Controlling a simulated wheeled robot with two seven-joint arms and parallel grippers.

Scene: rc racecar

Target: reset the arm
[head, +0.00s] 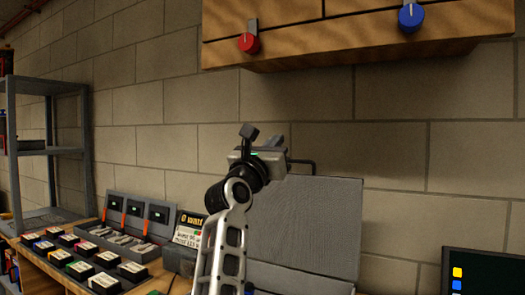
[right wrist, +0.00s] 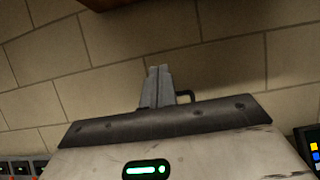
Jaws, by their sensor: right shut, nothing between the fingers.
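My right arm rises from the bottom middle of the head view. Its gripper (head: 250,131) is raised in front of the block wall, below the wooden cabinet. In the right wrist view the two fingers of the right gripper (right wrist: 158,72) lie together with nothing between them. My left gripper is not in view.
A wooden cabinet (head: 300,45) with a red knob (head: 249,43) and a blue knob (head: 411,17) hangs above. A grey panel (head: 318,225) stands behind the arm. Lower left are a charger-like unit (head: 122,238), several small boxes (head: 104,259) and a metal shelf (head: 45,145). A dark screen (head: 490,272) is lower right.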

